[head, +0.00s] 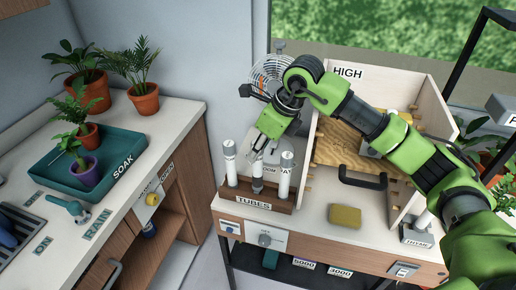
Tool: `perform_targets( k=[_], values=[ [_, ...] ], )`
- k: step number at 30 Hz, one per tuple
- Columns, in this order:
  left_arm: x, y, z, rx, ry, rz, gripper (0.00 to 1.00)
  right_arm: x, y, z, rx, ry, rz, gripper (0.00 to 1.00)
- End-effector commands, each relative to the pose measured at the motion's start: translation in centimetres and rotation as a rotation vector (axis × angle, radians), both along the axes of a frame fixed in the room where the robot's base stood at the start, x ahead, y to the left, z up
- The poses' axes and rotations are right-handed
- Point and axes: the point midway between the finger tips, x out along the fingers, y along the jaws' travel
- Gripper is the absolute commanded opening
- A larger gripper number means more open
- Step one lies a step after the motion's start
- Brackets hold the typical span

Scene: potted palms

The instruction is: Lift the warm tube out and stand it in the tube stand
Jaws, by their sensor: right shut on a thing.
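The tube stand (254,204) is a brown wooden block labelled TUBES at the front left of the bench. One white tube (230,163) stands upright at its left end and another (286,176) at its right end. My right gripper (259,160) is above the stand's middle, shut on a tube (257,184) whose lower end shows between the two standing tubes. The fingers hide its upper part. I cannot tell whether its tip is seated in the stand. A partly hidden label ending in BAT sits on a round grey vessel behind. My left gripper is out of view.
A wooden box (423,95) labelled HIGH stands behind to the right, with a black handle (362,178) in front. A yellow sponge-like block (345,216) lies on the bench. A fan (271,74) stands behind. Potted palms and a teal SOAK tray (58,152) fill the left counter.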

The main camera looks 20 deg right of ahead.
Motion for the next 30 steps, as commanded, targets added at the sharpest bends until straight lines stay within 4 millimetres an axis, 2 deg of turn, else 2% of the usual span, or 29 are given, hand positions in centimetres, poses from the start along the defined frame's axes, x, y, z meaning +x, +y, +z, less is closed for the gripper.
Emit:
perform_targets(
  k=[17, 18, 20, 30],
  values=[
    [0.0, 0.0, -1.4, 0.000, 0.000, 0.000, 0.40, 0.0, 0.0, -1.5, 0.001, -0.001, 0.000, 0.00],
    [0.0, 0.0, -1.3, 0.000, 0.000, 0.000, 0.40, 0.0, 0.0, -1.4, 0.001, -0.001, 0.000, 0.29],
    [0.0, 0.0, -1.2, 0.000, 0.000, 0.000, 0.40, 0.0, 0.0, -1.4, 0.001, -0.001, 0.000, 0.41],
    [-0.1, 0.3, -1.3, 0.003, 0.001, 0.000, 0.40, 0.0, 0.0, -1.3, 0.000, 0.000, 0.000, 0.41]
  ],
)
